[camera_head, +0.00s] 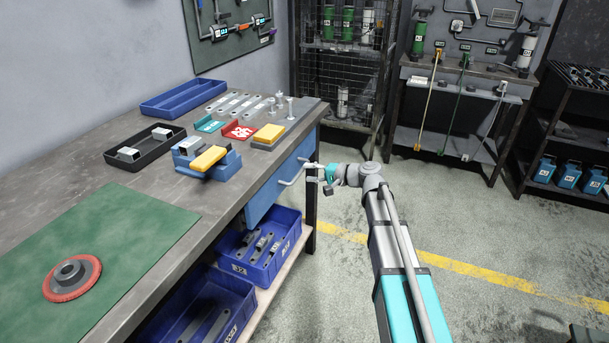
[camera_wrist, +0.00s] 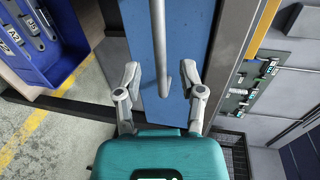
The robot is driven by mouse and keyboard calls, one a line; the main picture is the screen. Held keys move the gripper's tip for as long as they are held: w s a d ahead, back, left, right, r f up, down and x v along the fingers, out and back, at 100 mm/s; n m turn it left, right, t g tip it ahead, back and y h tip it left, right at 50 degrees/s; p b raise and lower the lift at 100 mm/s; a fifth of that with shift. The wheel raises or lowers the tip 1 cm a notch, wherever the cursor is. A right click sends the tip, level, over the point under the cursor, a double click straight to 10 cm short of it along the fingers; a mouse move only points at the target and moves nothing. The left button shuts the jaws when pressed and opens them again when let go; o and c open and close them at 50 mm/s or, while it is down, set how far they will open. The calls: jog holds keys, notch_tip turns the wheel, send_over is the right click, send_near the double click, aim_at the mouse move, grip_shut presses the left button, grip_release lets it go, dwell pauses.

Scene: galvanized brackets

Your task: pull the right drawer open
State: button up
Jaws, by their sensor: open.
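The blue drawer front (camera_head: 268,198) sits under the right end of the workbench and looks shut. Its grey bar handle (camera_head: 293,178) stands out from the front. My gripper (camera_head: 307,171) is open in front of the drawer, with its fingertips close to the handle. In the wrist view the blue drawer front (camera_wrist: 138,45) fills the middle, and the handle (camera_wrist: 158,40) runs down between the two spread fingers of my gripper (camera_wrist: 164,78). I cannot tell whether either finger touches the handle.
The workbench top (camera_head: 120,170) carries trays, small parts and a green mat (camera_head: 110,240). Blue bins (camera_head: 262,265) stand on the shelf below the drawer. The floor (camera_head: 350,285) to the right of the bench is open, beside my arm.

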aim_at(301, 170)
jog(key=shift+x, duration=1.75)
grip_shut()
